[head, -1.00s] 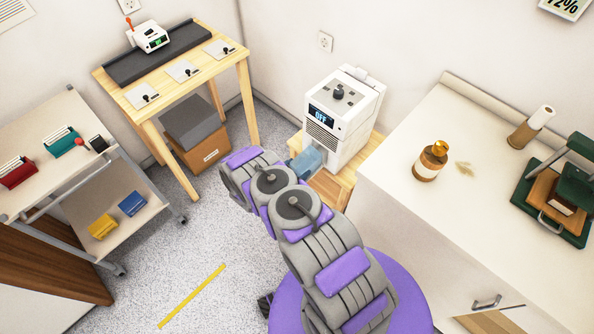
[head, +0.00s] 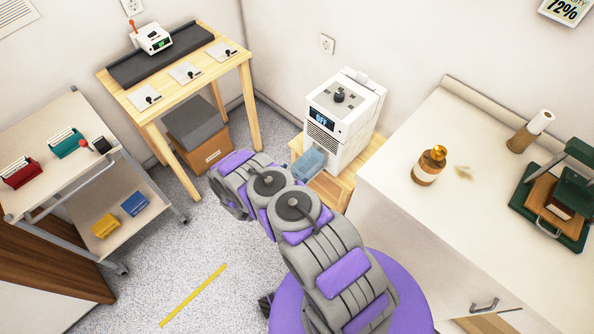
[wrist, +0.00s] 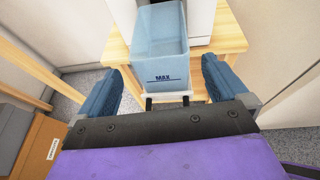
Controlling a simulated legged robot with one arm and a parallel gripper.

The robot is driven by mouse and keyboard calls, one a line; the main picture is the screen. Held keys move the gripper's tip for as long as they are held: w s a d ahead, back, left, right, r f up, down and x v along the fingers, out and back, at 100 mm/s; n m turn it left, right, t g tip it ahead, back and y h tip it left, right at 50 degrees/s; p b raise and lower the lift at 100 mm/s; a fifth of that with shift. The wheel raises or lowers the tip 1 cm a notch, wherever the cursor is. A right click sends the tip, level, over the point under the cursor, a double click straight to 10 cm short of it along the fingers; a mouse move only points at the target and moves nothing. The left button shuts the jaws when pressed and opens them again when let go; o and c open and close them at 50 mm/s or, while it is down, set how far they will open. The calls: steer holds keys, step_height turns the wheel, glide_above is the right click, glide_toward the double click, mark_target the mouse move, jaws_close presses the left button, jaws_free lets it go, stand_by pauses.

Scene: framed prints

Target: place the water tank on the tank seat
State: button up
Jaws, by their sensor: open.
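The water tank (head: 309,163) is a clear blue open-topped box, upright against the lower front of the white appliance (head: 341,115) on a wooden stand. In the wrist view the tank (wrist: 160,45) shows a dark MAX line and stands just ahead of my gripper (wrist: 163,66). The two blue-grey fingers are spread wide on either side of the tank's near end, with gaps and no visible contact. A pale ledge (wrist: 168,97) shows under the tank's near edge. The tank seat is mostly hidden, so I cannot tell how fully the tank sits on it.
The wooden stand (head: 367,164) is narrow, with a white counter (head: 430,130) close on its right. A wooden table (head: 238,57) and a cardboard box (head: 205,152) are behind left. A trolley (head: 62,170) is far left. The speckled floor between is clear.

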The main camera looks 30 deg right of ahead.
steer(key=p+v, duration=0.1)
steer(key=v, duration=0.6)
steer(key=d+r+m+g+h, duration=0.1)
steer(key=d+r+m+g, duration=0.15)
steer(key=r, duration=0.65)
steer(key=d+r+m+g+h, duration=0.15)
steer(key=d+r+m, duration=0.25)
steer(key=r, duration=0.5)
steer(key=s+d+r+m+g+y, duration=0.1)
steer(key=s+r+m+g, duration=0.25)
steer(key=r, duration=0.45)
steer(key=s+d+r+m+g+y, duration=0.15)
steer(key=s+r+m, duration=0.25)
steer(key=r, duration=0.4)
steer(key=s+a+r+m+g+y, duration=0.1)
steer(key=s+a+r+m+y, duration=0.15)
steer(key=s+r, duration=0.35)
steer(key=s+a+r+m+g+y, duration=0.1)
steer(key=s+r+m+y, duration=0.25)
steer(key=s, duration=0.45)
steer(key=s+a+r+m+t+y, duration=0.1)
steer(key=s+a+r+y, duration=0.2)
steer(key=s+a, duration=0.3)
steer(key=s+a+r+m+t+y, duration=0.2)
steer(key=s+a+y, duration=0.1)
steer(key=s+a, duration=0.3)
steer(key=shift+s+r+y, duration=0.3)
steer(key=shift+s+r, duration=0.1)
steer(key=shift+s, duration=0.45)
steer(key=shift+d, duration=0.1)
